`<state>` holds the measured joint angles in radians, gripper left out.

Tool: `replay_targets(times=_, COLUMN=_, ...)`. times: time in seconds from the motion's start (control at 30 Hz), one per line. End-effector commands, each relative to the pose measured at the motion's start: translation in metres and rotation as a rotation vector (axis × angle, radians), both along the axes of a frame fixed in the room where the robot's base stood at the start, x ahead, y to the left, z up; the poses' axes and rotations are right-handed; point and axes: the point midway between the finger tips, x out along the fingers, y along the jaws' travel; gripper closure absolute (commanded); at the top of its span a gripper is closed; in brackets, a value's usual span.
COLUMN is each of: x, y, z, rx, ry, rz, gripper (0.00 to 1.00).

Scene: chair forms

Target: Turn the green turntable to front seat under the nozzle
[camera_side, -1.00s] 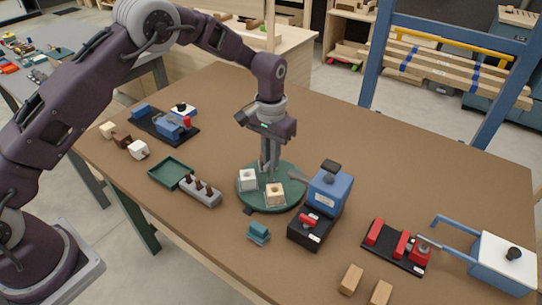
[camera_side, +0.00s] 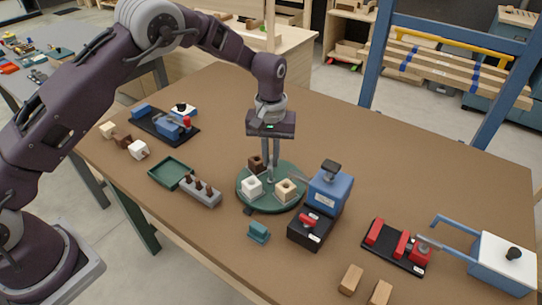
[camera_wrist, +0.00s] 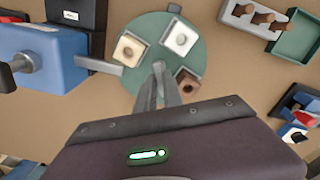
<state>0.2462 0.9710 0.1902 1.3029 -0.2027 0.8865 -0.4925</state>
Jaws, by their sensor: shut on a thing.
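The green turntable (camera_side: 270,204) is a round disc on the table. It carries a white block (camera_side: 252,187), a tan block (camera_side: 287,190) and a dark brown block (camera_side: 256,163), each with a hole on top. My gripper (camera_side: 270,177) points down at the disc's middle, fingers shut on the grey centre post (camera_wrist: 158,67). The blue machine (camera_side: 328,190) stands at the disc's right, its grey nozzle (camera_side: 300,177) reaching over the rim. In the wrist view, the tan block (camera_wrist: 129,49) is nearest the nozzle (camera_wrist: 99,65); its tip looks beside that block, not squarely over it.
A black box with a red lever (camera_side: 309,230) stands in front of the machine. A teal block (camera_side: 258,232) sits near the disc's front. A grey peg holder (camera_side: 201,191) and green tray (camera_side: 170,173) lie left. The table behind the disc is clear.

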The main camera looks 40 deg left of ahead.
Motion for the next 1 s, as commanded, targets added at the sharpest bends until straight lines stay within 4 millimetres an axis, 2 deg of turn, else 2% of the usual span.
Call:
replay_targets(times=0.5, x=0.0001, y=-0.0006, z=0.001, rx=-0.002, ry=-0.001, rz=0.22, gripper=1.0)
replay_targets(times=1.0, x=0.0001, y=-0.0008, z=0.0011, rx=-0.002, ry=-0.001, rz=0.299, gripper=1.0)
